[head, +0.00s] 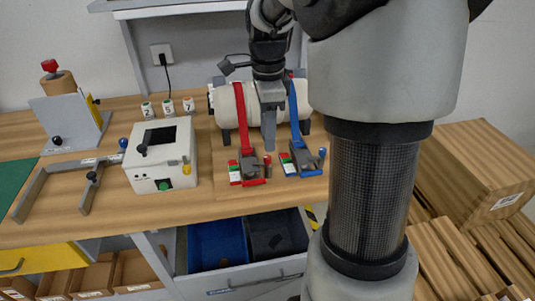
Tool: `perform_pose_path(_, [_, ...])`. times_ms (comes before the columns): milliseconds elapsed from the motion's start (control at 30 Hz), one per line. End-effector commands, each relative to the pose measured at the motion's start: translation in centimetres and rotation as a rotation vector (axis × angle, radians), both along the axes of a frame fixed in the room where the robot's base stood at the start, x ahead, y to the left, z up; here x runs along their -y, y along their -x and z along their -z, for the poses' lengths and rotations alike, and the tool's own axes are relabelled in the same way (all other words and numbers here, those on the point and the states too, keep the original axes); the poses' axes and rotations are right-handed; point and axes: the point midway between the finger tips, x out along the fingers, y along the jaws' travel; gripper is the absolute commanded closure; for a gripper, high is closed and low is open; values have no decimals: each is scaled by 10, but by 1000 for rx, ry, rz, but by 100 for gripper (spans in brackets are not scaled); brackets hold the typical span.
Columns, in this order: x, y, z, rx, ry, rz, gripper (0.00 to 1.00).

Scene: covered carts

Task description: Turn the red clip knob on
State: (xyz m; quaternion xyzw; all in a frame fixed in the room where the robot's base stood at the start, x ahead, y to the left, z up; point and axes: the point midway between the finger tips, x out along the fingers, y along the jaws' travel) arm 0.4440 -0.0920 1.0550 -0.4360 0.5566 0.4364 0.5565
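The red clip (250,169) lies on the wooden table at the lower end of a red strap (243,120). The strap runs down over a white cylinder (228,106). My gripper (269,147) points down just above the right side of the red clip. The fingers look like one narrow grey piece from here, so I cannot tell whether they are open, shut or touching the clip. The clip's knob is too small or partly hidden behind the fingertips to make out clearly.
A blue clip (302,162) with a blue strap (293,105) lies close on the right. A white box (160,155) with knobs stands left. Numbered cylinders (168,107) stand behind it. Open drawer bins (217,243) are below the table edge. Wooden boxes (475,165) are at right.

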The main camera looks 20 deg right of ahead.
Motion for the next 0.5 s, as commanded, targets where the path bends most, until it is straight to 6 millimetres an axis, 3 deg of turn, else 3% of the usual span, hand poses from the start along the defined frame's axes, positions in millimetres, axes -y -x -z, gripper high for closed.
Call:
perform_pose_path(33, [0,1,14,-5,-1,0,65])
perform_pose_path(200, [0,1,42,-3,-1,-1,65])
perform_pose_path(500, [0,0,60,0,0,-1,65])
